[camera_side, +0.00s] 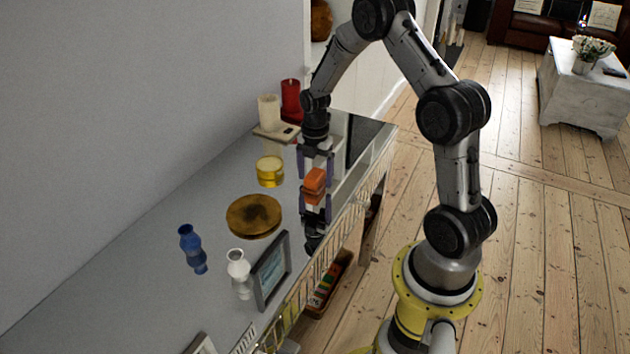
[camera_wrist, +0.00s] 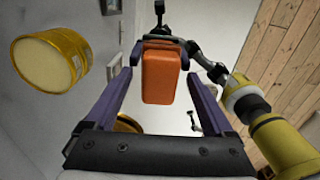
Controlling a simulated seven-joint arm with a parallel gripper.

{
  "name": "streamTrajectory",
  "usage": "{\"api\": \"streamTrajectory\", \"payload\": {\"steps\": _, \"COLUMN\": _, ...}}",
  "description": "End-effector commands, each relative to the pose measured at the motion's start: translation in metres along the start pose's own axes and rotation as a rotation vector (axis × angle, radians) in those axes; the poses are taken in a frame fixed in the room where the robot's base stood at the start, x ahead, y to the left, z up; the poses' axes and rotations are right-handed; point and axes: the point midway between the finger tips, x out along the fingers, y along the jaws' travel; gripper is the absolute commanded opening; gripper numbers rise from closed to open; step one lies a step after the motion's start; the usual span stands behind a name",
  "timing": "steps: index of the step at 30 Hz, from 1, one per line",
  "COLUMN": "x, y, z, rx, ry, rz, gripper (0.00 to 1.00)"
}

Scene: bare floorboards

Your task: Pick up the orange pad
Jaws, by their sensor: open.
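The orange pad (camera_side: 314,180) is a small rounded block near the front edge of the glossy table, with its reflection below it. In the wrist view the orange pad (camera_wrist: 160,72) is centred ahead, between the two purple fingers. My gripper (camera_side: 316,172) points down over the pad, one finger on each side of it; the gripper also shows in the wrist view (camera_wrist: 160,52). The fingers are open. Whether either finger touches the pad, I cannot tell.
A yellow tin (camera_side: 270,172) and a round brown-gold plate (camera_side: 240,216) lie left of the pad. A white candle (camera_side: 269,110) and a red candle (camera_side: 291,98) stand behind. A blue vase (camera_side: 188,240), white vase (camera_side: 238,268) and picture frame (camera_side: 271,270) stand nearer the camera.

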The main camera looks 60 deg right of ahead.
Motion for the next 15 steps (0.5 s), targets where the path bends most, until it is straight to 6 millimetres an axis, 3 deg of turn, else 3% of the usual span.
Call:
{"api": "streamTrajectory", "payload": {"steps": 7, "x": 0.0019, "y": 0.0005, "z": 0.0001, "rx": 0.000, "ry": -0.001, "rz": 0.001, "gripper": 0.88}}
{"api": "streamTrajectory", "payload": {"steps": 15, "x": 0.0017, "y": 0.0004, "z": 0.0001, "rx": 0.000, "ry": -0.001, "rz": 0.001, "gripper": 0.41}}
